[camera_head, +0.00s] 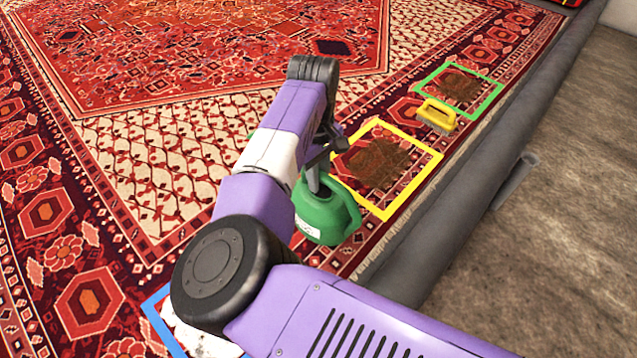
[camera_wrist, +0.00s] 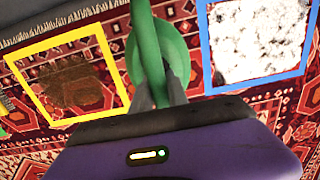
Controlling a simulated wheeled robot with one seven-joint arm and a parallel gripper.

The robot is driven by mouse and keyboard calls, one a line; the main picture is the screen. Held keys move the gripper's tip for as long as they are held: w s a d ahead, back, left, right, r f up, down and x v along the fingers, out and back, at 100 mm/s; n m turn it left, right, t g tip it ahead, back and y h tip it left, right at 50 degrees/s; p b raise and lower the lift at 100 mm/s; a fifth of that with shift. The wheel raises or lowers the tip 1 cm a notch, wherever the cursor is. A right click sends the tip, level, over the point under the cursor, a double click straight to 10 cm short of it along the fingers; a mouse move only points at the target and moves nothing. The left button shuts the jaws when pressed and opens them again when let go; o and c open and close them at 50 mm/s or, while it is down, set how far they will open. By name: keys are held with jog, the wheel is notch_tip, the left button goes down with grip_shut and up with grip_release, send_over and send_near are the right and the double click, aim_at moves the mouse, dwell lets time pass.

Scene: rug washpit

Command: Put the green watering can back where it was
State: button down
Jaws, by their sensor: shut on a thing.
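The green watering can (camera_head: 326,212) hangs in my gripper (camera_head: 322,166), in the middle of the head view, beside the yellow square's lower left corner. In the wrist view the can (camera_wrist: 176,50) fills the top middle, and the gripper fingers (camera_wrist: 163,88) are shut on its handle. It appears to be held above the rug, between the yellow square and the blue square; its exact height is hard to tell. My arm hides part of the can in the head view.
The patterned rug (camera_head: 140,180) bears a yellow square (camera_head: 412,194) and a green square (camera_head: 489,102), both with brown stains. A blue square (camera_wrist: 205,62) holds white foam. A yellow brush (camera_head: 437,114) lies between the yellow and green squares. A grey curb (camera_head: 470,185) runs along the right.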

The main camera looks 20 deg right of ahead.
jog(key=shift+f, duration=0.75)
jog(key=c, duration=1.3)
grip_release()
jog(key=r+p, duration=0.1)
jog(key=r, duration=0.3)
jog(key=r+p, duration=0.2)
jog(key=r, duration=0.2)
jog(key=w+r+p, duration=0.1)
jog(key=r, duration=0.3)
